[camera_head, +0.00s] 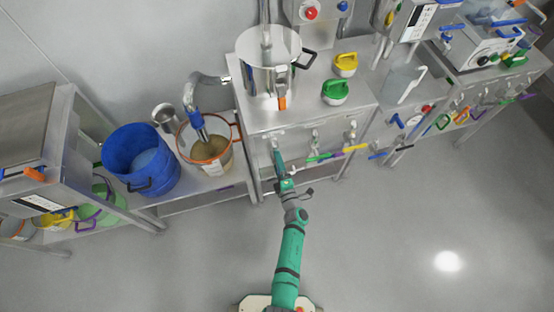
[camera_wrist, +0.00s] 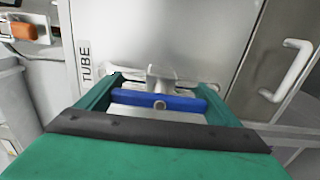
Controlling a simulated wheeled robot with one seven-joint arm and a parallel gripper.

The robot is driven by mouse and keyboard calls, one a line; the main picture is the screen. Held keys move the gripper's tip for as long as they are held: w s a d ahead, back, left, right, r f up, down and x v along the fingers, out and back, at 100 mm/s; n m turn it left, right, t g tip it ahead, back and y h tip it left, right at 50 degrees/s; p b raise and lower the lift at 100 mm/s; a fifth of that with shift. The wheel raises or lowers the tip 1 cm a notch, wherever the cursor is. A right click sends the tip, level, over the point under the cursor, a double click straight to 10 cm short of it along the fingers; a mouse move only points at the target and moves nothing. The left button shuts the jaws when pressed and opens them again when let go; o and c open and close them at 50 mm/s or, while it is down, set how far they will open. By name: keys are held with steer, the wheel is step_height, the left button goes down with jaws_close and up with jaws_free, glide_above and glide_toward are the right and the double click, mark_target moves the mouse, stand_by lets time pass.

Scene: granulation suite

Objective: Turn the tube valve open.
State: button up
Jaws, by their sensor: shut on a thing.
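The tube valve has a blue bar handle (camera_wrist: 135,97) on a metal stem (camera_wrist: 160,78), seen in the wrist view. The bar lies nearly level across the picture. A label reading TUBE (camera_wrist: 86,60) is on the metal panel to its left. My gripper (camera_wrist: 162,100) has a teal finger at each end of the bar and is shut on it. In the head view my gripper (camera_head: 280,165) reaches the front of the steel cabinet (camera_head: 257,160), at its left side. The blue handle is hidden there by my gripper.
Several more valves with a green handle (camera_head: 320,158), a yellow handle (camera_head: 355,148) and others line the fronts to the right. A steel pot (camera_head: 257,78) stands above. A blue bucket (camera_head: 125,150) sits left. The floor around my arm is clear.

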stand_by(0.3)
steer(key=o, duration=0.9)
steer(key=shift+o, duration=0.2)
steer(key=v, duration=1)
steer(key=shift+s+d, duration=0.15)
steer(key=shift+s, duration=0.25)
steer(key=s+a+r+m+g+h, duration=0.1)
steer(key=s+r+m+h, duration=0.1)
steer(key=s+r+m, duration=0.8)
steer(key=s+a+r+m+h, duration=0.1)
steer(key=s+r+m+h, duration=0.2)
steer(key=s+r+m, duration=0.8)
steer(key=s+r, duration=0.4)
steer(key=s, duration=0.5)
steer(key=shift+r+m+g+h, duration=0.2)
steer(key=shift+m+g+h, duration=0.1)
steer(key=shift+g, duration=0.1)
